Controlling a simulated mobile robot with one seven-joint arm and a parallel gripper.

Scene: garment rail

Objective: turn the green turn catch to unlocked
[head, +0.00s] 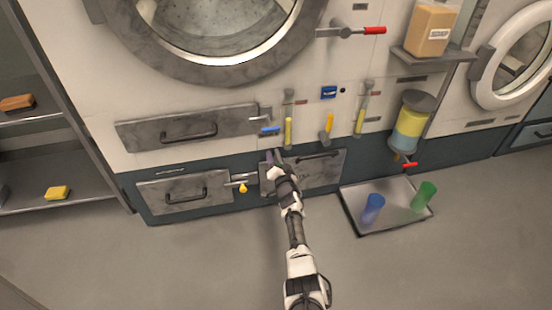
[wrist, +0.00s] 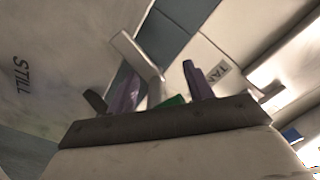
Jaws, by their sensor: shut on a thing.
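The green turn catch (wrist: 174,101) shows in the wrist view as a small green patch low between my purple fingers, partly hidden by the gripper body. My gripper (wrist: 161,88) is shut on it. In the head view my gripper (head: 274,158) is at the top left of the lower middle drawer front, and it hides the catch there. A pale bar (wrist: 135,55) rises from between the fingers in the wrist view. I cannot tell which way the catch is turned.
Close by are a blue-handled catch (head: 269,131), a yellow-handled catch (head: 243,187) and yellow levers (head: 288,132). A tray (head: 355,213) with a blue cup (head: 372,208) and a green cup (head: 424,195) stands on the floor to the right. The floor in front is clear.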

